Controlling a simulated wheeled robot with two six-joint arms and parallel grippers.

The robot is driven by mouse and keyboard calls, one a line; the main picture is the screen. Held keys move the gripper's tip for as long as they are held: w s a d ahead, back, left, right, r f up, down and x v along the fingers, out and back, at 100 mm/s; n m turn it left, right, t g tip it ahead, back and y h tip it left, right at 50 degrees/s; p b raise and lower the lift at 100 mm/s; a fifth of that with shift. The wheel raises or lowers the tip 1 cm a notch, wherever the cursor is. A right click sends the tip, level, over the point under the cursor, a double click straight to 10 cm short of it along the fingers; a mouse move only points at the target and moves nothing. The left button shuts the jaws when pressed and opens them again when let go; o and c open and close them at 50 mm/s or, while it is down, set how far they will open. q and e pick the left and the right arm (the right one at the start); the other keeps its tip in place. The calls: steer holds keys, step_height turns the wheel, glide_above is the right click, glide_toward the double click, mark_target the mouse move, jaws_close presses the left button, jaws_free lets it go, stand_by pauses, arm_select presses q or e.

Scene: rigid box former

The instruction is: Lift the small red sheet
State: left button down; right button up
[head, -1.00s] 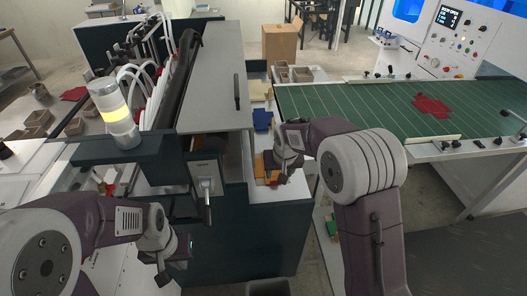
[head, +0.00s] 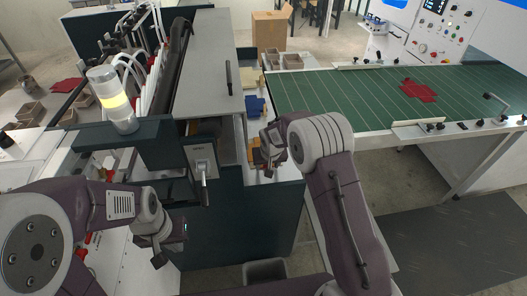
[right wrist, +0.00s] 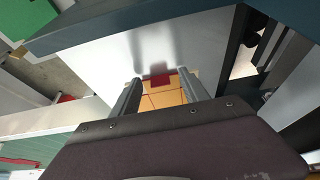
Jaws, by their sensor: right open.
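A small red sheet (right wrist: 160,80) lies on a white surface in the right wrist view, at the far end of some orange-yellow sheets (right wrist: 163,97). My right gripper (right wrist: 161,78) is open, its two fingers apart on either side of the red sheet in that view. I cannot tell how high they are above it. In the head view my right gripper (head: 268,167) is over the white ledge beside the machine and largely hides the sheets there. My left gripper (head: 168,250) hangs at lower left, away from the sheets; its jaws are too unclear to read.
A larger red cross-shaped sheet (head: 417,90) lies on the green belt (head: 340,100) at right. Blue sheets (head: 255,105) lie behind my right gripper. The grey machine cover (head: 210,65) and a lever (head: 203,185) stand to its left. A grey bin (head: 265,271) is below.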

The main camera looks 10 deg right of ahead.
steer(key=shift+w, duration=0.15)
steer(key=shift+f, duration=0.1)
steer(key=shift+c, duration=0.6)
steer(key=shift+d, duration=0.1)
jaws_close()
steer(key=shift+r, duration=0.2)
steer(key=shift+r, duration=0.4)
step_height(320, 180, up, 3)
steer(key=shift+f+b, duration=0.15)
steer(key=shift+b, duration=0.2)
steer(key=s+d+r+b, duration=0.2)
steer(key=s+d+r, duration=0.3)
steer(key=s, duration=0.5)
steer(key=shift+v, duration=1.2)
